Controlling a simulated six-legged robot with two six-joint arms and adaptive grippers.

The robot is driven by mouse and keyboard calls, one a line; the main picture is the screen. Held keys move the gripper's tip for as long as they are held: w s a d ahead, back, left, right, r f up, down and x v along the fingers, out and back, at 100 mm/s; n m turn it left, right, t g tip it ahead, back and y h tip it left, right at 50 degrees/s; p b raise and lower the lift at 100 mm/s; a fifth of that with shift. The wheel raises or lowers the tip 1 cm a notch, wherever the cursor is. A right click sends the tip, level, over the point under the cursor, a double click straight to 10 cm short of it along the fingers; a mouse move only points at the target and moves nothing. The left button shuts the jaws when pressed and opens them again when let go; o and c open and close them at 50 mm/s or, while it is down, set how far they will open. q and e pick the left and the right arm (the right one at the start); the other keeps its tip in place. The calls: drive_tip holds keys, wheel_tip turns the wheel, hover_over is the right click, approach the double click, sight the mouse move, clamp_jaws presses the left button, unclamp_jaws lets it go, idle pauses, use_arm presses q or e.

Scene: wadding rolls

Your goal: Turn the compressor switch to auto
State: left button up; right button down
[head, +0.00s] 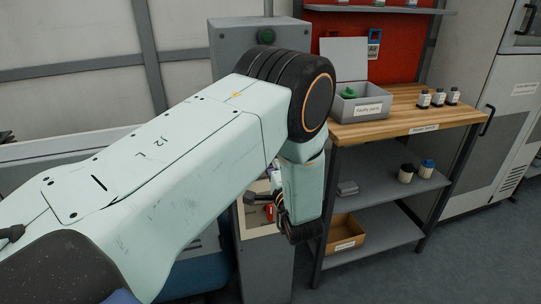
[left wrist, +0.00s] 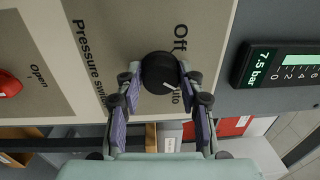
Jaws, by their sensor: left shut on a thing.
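The compressor switch is a round black knob (left wrist: 158,72) on a beige panel lettered "Pressure switch" in the left wrist view. "Off" (left wrist: 180,38) and a partly covered "Auto" (left wrist: 176,97) are printed beside it. The knob's white mark (left wrist: 170,89) points down and a little right in the picture, towards "Auto". My left gripper (left wrist: 160,78) is shut on the knob, one finger on each side. In the head view my left gripper (head: 272,203) is at the grey cabinet's panel, and my arm and wrist hide most of it and the knob. My right gripper is not in view.
A pressure display (left wrist: 282,66) reads 7.5 bar. Right of the grey cabinet (head: 228,38) stands a wooden-topped workbench (head: 395,118) with a grey box (head: 362,108) and several bottles.

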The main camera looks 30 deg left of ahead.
use_arm(q)
drive_tip(key=shift+w+r+m+p, duration=0.1)
drive_tip(key=shift+r+m+p, duration=0.1)
drive_tip(key=shift+m, duration=0.35)
drive_tip(key=shift+r+m+p, duration=0.1)
drive_tip(key=shift+m+p, duration=0.1)
drive_tip(key=shift+m, duration=0.35)
drive_tip(key=o, duration=1.2)
drive_tip(key=shift+f, duration=0.2)
drive_tip(key=shift+c, duration=0.2)
drive_tip(key=shift+d, duration=0.1)
drive_tip(key=v, duration=0.7)
drive_tip(key=shift+s+d, duration=0.1)
drive_tip(key=shift+s, duration=0.15)
